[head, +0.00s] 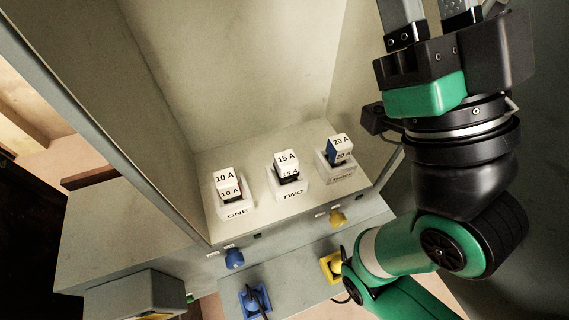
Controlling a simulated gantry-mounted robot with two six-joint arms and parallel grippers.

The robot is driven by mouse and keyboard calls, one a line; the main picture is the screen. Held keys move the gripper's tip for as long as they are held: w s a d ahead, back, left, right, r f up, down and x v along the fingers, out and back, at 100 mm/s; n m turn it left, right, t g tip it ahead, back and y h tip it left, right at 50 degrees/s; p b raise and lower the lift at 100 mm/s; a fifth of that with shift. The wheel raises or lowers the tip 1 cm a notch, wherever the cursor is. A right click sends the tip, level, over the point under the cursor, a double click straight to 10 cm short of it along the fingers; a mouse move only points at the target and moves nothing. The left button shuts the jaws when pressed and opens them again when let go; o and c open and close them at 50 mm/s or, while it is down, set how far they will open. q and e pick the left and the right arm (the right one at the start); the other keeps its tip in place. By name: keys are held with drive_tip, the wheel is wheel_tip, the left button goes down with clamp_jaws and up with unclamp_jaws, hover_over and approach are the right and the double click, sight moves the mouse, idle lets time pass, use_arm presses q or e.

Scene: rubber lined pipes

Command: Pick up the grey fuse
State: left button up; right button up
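Three labelled fuses stand upright in white sockets on a grey shelf inside a cabinet. The left one is the 10 A fuse (225,179) at socket ONE. The middle one is the 15 A fuse (287,161) at socket TWO. The right one is the 20 A fuse (340,147), with a blue side face. All have pale label faces; I cannot tell for sure which is the grey fuse. My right gripper (431,12) is at the top right, away from the fuses. Its fingers are spread and point up, with the tips cut off by the frame. My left gripper is out of view.
The cabinet's side walls (105,95) enclose the shelf (262,215). Below the sockets are a blue knob (234,258) and a yellow knob (337,217). Lower still are a blue connector (255,300) and a yellow connector (331,266). The space above the fuses is clear.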

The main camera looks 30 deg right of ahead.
idle(0.3)
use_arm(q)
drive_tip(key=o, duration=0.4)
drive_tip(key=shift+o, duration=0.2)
